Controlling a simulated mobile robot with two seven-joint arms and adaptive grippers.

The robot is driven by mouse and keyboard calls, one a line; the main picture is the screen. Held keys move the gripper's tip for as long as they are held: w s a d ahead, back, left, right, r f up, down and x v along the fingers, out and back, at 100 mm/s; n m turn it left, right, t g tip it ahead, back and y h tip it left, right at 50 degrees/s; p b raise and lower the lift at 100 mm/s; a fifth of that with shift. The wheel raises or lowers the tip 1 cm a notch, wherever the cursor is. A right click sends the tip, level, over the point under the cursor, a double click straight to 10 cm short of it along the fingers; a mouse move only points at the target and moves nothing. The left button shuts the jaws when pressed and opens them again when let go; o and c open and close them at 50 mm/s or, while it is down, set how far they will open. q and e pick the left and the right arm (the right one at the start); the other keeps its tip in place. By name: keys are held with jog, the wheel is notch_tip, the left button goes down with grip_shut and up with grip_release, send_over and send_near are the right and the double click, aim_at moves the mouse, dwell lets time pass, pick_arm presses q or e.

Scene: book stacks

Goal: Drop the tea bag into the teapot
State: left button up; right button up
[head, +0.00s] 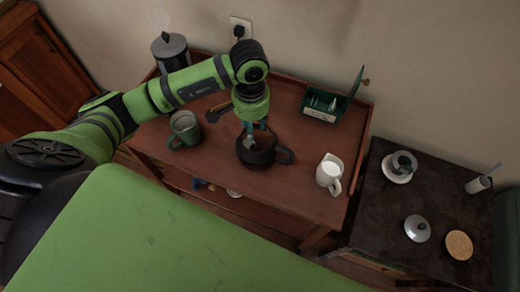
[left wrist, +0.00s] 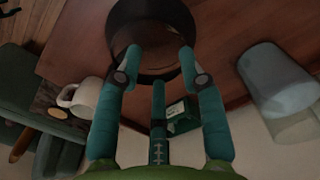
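The teapot, a dark round open pot with a side handle (head: 256,156), stands on the reddish wooden table. It also shows in the left wrist view (left wrist: 152,20), with its open mouth facing my fingers. My left gripper (head: 256,128) is directly above the pot's mouth, pointing down. In the left wrist view my left gripper (left wrist: 157,62) has its fingers spread apart, with nothing visible between them. I cannot make out a tea bag outside the box; the pot's inside is dark. An open green box (head: 322,114) with pale packets stands at the table's back right. My right gripper is not in view.
A green mug (head: 185,129) stands left of the pot and a white jug (head: 329,173) right of it. A grey kettle (head: 170,50) is at the back left. A dark side table (head: 445,190) at right holds a metal lid (head: 417,229) and a round wooden coaster (head: 459,245).

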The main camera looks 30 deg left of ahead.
pick_arm(q)
jog(key=shift+r, duration=0.15)
notch_tip(320, 180, up, 12)
dwell(0.4)
dwell(0.4)
